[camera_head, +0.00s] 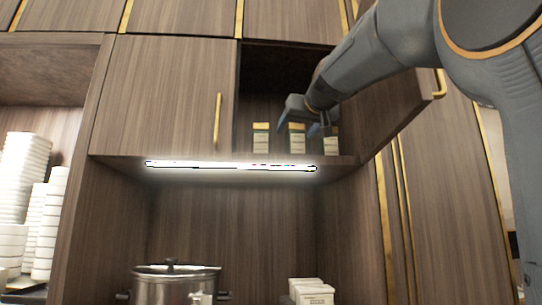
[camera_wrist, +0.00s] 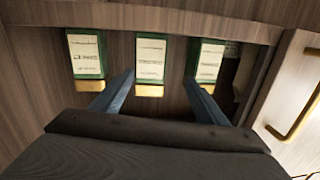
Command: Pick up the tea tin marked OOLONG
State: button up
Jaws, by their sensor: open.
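Three tea tins stand in a row on the shelf of the open cupboard: a left tin (camera_head: 260,141), a middle tin (camera_head: 296,143) and a right tin (camera_head: 331,146). They have pale labels and yellow-gold lids; the wrist view shows green sides. In the wrist view the left tin (camera_wrist: 87,55), middle tin (camera_wrist: 150,58) and right tin (camera_wrist: 207,60) show with their lids downward. The lettering is too small to read, so I cannot tell which is OOLONG. My gripper (camera_wrist: 158,76) is open and empty, its fingers on either side of the middle tin in the picture; contact is unclear.
The cupboard door (camera_head: 400,108) stands open at the right, close to my arm. A closed door (camera_head: 165,95) is at the left. A lit strip (camera_head: 230,166) runs under the cupboard. Below are a steel pot (camera_head: 175,288) and white boxes (camera_head: 312,292); stacked white dishes (camera_head: 24,170) stand far left.

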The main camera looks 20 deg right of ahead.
aim_at(297, 130)
jog(key=shift+s+d+r+h, duration=0.1)
jog(key=shift+d+r+h, duration=0.1)
jog(key=shift+d+h, duration=0.35)
jog(key=shift+w+d+r, duration=0.15)
jog(key=shift+w+d, duration=0.05)
jog(key=shift+d, duration=0.1)
jog(key=p+x, duration=0.2)
jog(key=x, duration=0.1)
jog(key=r+p+x, duration=0.1)
jog(key=x, duration=0.2)
jog(key=shift+w+r+p, duration=0.1)
jog(key=shift+p, duration=0.25)
jog(key=shift+w, duration=0.55)
jog(key=c, duration=1.3)
